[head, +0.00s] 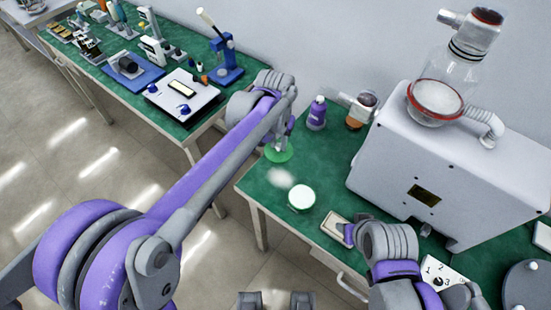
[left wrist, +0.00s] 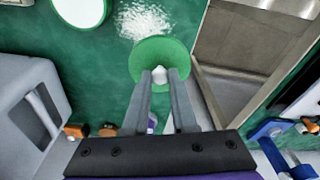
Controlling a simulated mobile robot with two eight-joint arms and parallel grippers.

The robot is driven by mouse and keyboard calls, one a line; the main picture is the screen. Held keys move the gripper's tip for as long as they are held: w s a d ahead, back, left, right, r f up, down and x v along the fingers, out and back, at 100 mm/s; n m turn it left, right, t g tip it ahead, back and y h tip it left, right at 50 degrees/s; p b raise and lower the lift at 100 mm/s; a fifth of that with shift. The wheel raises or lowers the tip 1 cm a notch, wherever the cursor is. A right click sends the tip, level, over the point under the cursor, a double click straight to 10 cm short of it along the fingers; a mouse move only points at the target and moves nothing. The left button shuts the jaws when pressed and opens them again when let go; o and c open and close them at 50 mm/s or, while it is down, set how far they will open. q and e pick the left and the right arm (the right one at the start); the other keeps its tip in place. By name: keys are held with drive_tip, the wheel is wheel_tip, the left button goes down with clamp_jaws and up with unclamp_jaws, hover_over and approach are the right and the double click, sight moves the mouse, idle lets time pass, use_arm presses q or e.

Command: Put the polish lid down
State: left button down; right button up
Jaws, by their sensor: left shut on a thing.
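The polish lid is a green disc (head: 284,156) with a pale knob. My left gripper (left wrist: 160,75) is shut on the knob, and the lid shows flat in front of the fingertips in the left wrist view (left wrist: 144,50). In the head view my left gripper (head: 281,143) is over the left part of the green bench top. I cannot tell whether the lid touches the bench. The open polish tin (head: 301,198), round and white inside with a green rim, stands apart from the lid. It also shows in the left wrist view (left wrist: 80,8).
A white powdery patch (head: 281,177) lies between lid and tin. A purple bottle (head: 317,113) and an amber jar (head: 358,112) stand behind. A grey machine (head: 440,165) fills the right. My right arm is beside a small pale tray (head: 334,227); its fingers are not clear.

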sight(279, 147)
use_arm(q)
wheel_tip(279, 147, down, 4)
drive_tip(key=shift+s+d+r, duration=0.1)
drive_tip(key=shift+r, duration=0.15)
use_arm(e)
drive_tip(key=shift+s+d+f, duration=0.1)
drive_tip(key=shift+f, duration=0.05)
use_arm(q)
drive_tip(key=shift+f, duration=1.9)
use_arm(e)
drive_tip(key=shift+f, duration=0.1)
use_arm(q)
drive_tip(key=shift+f+b, duration=0.15)
drive_tip(key=shift+b, duration=0.15)
use_arm(e)
drive_tip(key=shift+f, duration=0.15)
use_arm(q)
drive_tip(key=c, duration=0.7)
unclamp_jaws()
